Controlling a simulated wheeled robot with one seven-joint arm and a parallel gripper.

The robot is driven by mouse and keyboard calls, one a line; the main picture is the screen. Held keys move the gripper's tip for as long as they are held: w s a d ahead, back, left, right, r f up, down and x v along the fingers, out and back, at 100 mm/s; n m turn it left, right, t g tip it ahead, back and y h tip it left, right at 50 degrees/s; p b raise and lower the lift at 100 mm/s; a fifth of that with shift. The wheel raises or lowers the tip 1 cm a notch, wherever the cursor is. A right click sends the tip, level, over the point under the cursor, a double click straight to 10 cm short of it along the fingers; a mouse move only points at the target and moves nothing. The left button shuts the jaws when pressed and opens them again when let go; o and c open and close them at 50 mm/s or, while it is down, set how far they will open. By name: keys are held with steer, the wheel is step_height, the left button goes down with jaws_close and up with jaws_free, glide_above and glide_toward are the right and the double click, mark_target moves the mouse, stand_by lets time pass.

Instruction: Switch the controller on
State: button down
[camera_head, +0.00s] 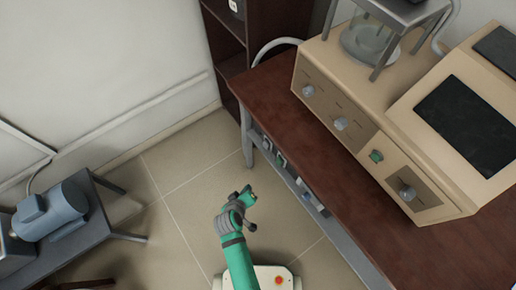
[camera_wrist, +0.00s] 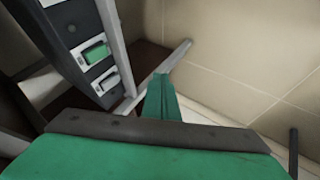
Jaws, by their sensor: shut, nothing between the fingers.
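Which part is the controller is not labelled legibly. A dark switch strip under the table's front edge carries a green rocker (camera_head: 281,158); the wrist view shows this green rocker (camera_wrist: 95,52) closer, with pale switches above and below it. Whether either green rocker is on cannot be told. My gripper (camera_head: 249,190) is shut and empty, over the floor left of the table, apart from the switches. Its green fingers (camera_wrist: 162,85) show in the wrist view.
The brown table (camera_head: 265,95) has a grey frame and leg below its edge. A dark shelf (camera_head: 222,35) stands behind it. A low grey bench (camera_head: 85,235) with a blue-grey motor-like machine (camera_head: 55,212) is at the left. The tiled floor between is clear.

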steer(key=s+d+r+m+t+y, duration=0.2)
steer(key=s+r+m+t+y, duration=0.1)
steer(key=s+r, duration=0.75)
steer(key=s+d+r+m+t, duration=0.1)
steer(key=s+r, duration=0.3)
steer(key=r, duration=0.4)
steer(key=s+d+r+m+t, duration=0.2)
steer(key=s+r+m+t, duration=0.1)
steer(key=r, duration=0.6)
steer(key=shift+s+d+h, duration=0.15)
steer(key=shift+s+h, duration=0.25)
steer(key=shift+s, duration=0.4)
steer(key=shift+w+d, duration=0.15)
steer(key=shift+d, duration=0.05)
